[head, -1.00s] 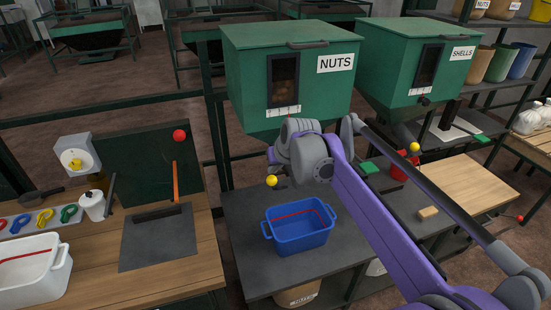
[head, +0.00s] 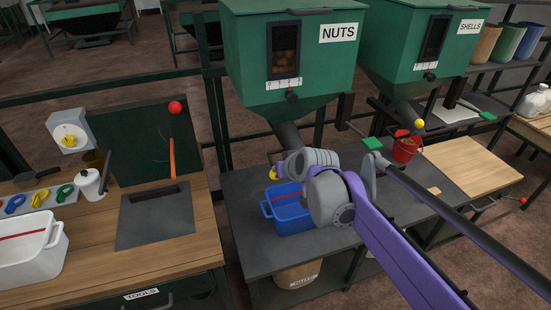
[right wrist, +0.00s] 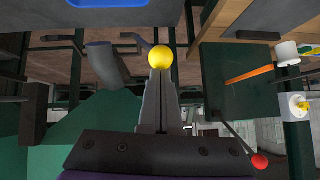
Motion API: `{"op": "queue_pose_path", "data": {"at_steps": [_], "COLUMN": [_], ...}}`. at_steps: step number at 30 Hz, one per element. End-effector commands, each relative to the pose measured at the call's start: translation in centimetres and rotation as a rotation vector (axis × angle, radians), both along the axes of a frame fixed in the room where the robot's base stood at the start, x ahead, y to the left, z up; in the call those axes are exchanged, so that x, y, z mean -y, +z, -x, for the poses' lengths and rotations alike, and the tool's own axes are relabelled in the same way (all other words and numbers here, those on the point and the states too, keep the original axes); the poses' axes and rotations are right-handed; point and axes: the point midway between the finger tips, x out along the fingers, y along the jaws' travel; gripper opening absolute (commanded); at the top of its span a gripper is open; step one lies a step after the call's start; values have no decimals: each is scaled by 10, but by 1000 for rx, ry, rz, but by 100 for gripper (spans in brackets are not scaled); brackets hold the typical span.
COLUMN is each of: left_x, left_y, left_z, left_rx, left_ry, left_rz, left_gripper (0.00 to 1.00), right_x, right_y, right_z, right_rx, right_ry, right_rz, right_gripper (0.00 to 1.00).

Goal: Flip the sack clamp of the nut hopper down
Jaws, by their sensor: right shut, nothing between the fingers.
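The nut hopper (head: 290,75) is a green box labelled NUTS with a grey spout (head: 288,135) below it. A yellow knob (head: 274,174), apparently on its sack clamp lever, shows just above the blue tub; the lever is mostly hidden behind my gripper. My right gripper (right wrist: 160,82) is shut and empty. In the right wrist view its fingertips touch or nearly touch the yellow knob (right wrist: 160,57); I cannot tell which. In the head view my right wrist covers the fingers. My left gripper is not in view.
The blue tub (head: 268,212) stands on the dark bench (head: 265,255) under the spout, partly behind my wrist. A wooden bench (head: 190,245) is at left.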

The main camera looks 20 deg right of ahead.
Motion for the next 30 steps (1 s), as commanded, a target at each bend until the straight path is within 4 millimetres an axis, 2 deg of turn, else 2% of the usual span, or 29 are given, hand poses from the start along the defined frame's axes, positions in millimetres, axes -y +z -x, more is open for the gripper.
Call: {"op": "queue_pose_path", "data": {"at_steps": [1,6,15,21,30], "left_x": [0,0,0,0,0], "left_y": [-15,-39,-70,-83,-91], "left_z": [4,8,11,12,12], "left_rx": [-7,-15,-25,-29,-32], "left_ry": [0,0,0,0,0], "left_rz": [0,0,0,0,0], "left_gripper": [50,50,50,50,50], "right_x": [0,1,1,1,1], "right_y": [-20,-57,-116,-142,-157], "right_z": [9,26,39,41,41], "right_rx": [39,174,167,166,165], "right_ry": [-1,-2,0,1,1], "right_rz": [-1,-7,-6,-6,-6], "right_gripper": [0,0,0,0,0]}}
